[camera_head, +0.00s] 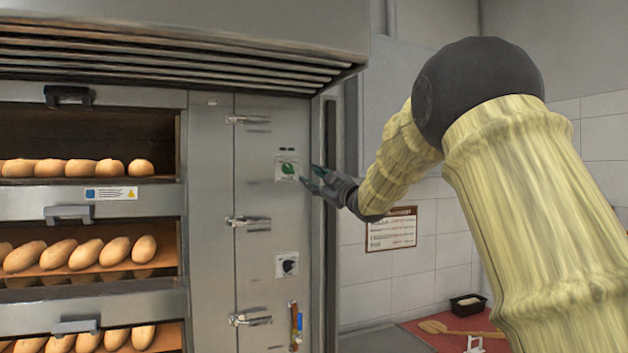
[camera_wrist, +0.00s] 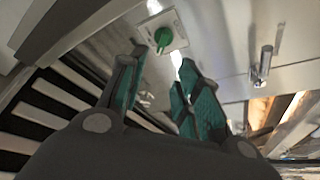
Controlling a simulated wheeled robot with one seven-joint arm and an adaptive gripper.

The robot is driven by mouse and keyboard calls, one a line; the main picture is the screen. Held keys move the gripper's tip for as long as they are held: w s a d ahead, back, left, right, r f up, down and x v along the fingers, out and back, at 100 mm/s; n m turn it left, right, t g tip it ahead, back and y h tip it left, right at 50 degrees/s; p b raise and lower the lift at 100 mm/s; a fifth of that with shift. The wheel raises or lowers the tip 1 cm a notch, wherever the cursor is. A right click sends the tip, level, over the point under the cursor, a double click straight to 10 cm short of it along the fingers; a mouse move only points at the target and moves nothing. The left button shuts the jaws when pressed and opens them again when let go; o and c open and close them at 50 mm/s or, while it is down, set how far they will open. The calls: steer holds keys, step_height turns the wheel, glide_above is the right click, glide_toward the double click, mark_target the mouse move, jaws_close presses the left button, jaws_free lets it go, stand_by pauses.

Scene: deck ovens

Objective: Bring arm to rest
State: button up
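My arm is raised and bent at the right of the head view, reaching left toward the oven front. My gripper (camera_head: 318,178) is in front of the oven's right side panel, close to a green knob (camera_head: 288,168) on a white plate. In the wrist view my gripper (camera_wrist: 160,75) has its teal-padded fingers spread apart with nothing between them. The green knob (camera_wrist: 163,37) shows just beyond the fingertips. I see a gap between the fingers and the knob in the wrist view, but cannot judge its depth.
The deck oven (camera_head: 212,200) fills the left, with bread loaves (camera_head: 80,253) on several open decks. A black knob (camera_head: 288,265) and door handles (camera_head: 248,222) stick out from it. At lower right a red surface (camera_head: 430,335) holds wooden spoons (camera_head: 455,330) and a black container (camera_head: 468,305).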

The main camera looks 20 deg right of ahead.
stand_by(0.4)
step_height(320, 180, down, 21)
steer(key=w+a+m+g+h, duration=0.1)
steer(key=w+m+g+h, duration=0.1)
steer(key=m+h, duration=0.15)
steer(key=s+a+f+m+g+h+b, duration=0.15)
steer(key=s+f, duration=0.35)
steer(key=f, duration=1)
steer(key=s+a+f+m+g, duration=0.25)
steer(key=s+f, duration=0.25)
steer(key=f, duration=1)
steer(key=s+a+f+m+g+h, duration=0.15)
steer(key=s+f, duration=0.45)
steer(key=f, duration=0.9)
steer(key=s+a+f+m+g+b, duration=0.1)
steer(key=s+f+m+g, duration=0.15)
steer(key=s+f, duration=0.9)
steer(key=s+a+f+m+g, duration=0.15)
steer(key=s+f+g, duration=0.25)
steer(key=s+f, duration=0.75)
steer(key=s+a+f+g, duration=0.1)
steer(key=s+f+g, duration=0.1)
steer(key=s, duration=1.3)
steer(key=s+a+f+g+b, duration=0.1)
steer(key=s+a+f+g, duration=0.1)
steer(key=s, duration=1.3)
steer(key=shift+s+a+f+m+g, duration=0.2)
steer(key=shift+a+f+m+g, duration=0.15)
steer(key=shift+f+g, duration=0.5)
